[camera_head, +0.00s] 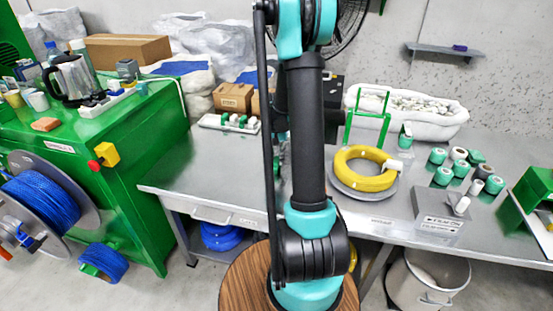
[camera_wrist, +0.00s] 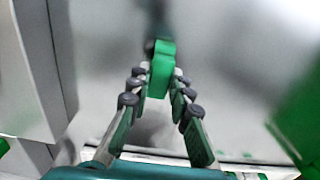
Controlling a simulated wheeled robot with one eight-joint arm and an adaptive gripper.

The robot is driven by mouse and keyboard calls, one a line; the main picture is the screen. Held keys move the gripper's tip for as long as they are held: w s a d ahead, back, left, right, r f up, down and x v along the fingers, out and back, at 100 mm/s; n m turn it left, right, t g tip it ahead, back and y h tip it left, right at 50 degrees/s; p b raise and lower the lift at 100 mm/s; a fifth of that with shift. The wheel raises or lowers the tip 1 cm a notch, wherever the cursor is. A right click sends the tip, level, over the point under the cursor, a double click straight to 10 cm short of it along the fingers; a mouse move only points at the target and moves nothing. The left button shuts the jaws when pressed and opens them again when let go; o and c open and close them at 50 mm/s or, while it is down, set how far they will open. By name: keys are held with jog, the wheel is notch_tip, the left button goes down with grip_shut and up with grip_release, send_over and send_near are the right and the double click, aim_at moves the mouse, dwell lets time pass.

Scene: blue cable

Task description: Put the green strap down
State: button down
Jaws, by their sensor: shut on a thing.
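In the wrist view the green strap (camera_wrist: 162,68) is a small bright green upright piece between the fingertips. My gripper (camera_wrist: 160,78) is shut on it from both sides. Grey metal surface shows behind and around the strap; I cannot tell whether the strap touches it. In the head view my own arm hides my gripper and the strap it holds. A white rack (camera_head: 211,122) with several green pieces stands on the grey metal table (camera_head: 215,160), left of my arm.
A yellow cable coil (camera_head: 364,182) lies on the table right of my arm, by a green stand (camera_head: 368,125). Several green and white rolls (camera_head: 458,168) stand farther right. A green bench (camera_head: 130,125) with a kettle (camera_head: 72,78) is at left. The table's left front area is clear.

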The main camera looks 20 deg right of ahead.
aim_at(276, 160)
jog(key=shift+f, duration=0.15)
jog(key=c, duration=1.4)
grip_release()
notch_tip(276, 160, up, 12)
jog(key=s+a+f+n+t, duration=0.2)
jog(key=s+a, duration=0.3)
jog(key=s, duration=0.6)
jog(key=s+a+f+n+t, duration=0.2)
jog(key=s+a+f+n, duration=0.1)
jog(key=s, duration=0.8)
jog(key=shift+s+a+n, duration=0.4)
jog(key=shift+a+n, duration=0.5)
jog(key=shift+a, duration=0.3)
